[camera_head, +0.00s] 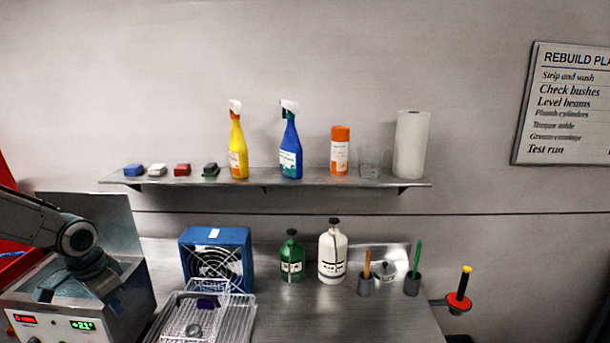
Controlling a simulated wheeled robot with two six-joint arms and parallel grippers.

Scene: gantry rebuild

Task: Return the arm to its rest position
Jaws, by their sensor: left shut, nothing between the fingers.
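My left arm comes in from the left edge and bends down at the wrist. My left gripper (76,285) is at the lower left, over the top of a grey metal unit (120,305) with lit red and green displays. The gripper is shut and nothing shows between its fingers. The fingertips are small and dark against the unit, so I cannot tell whether they touch it. My right gripper is not in view.
A wire basket tray (238,318) and a blue fan box (217,258) stand right of the unit. A green bottle (292,262), a white bottle (332,258) and brush holders (366,286) stand farther right. Above, a wall shelf (310,183) holds spray bottles. The front right bench is clear.

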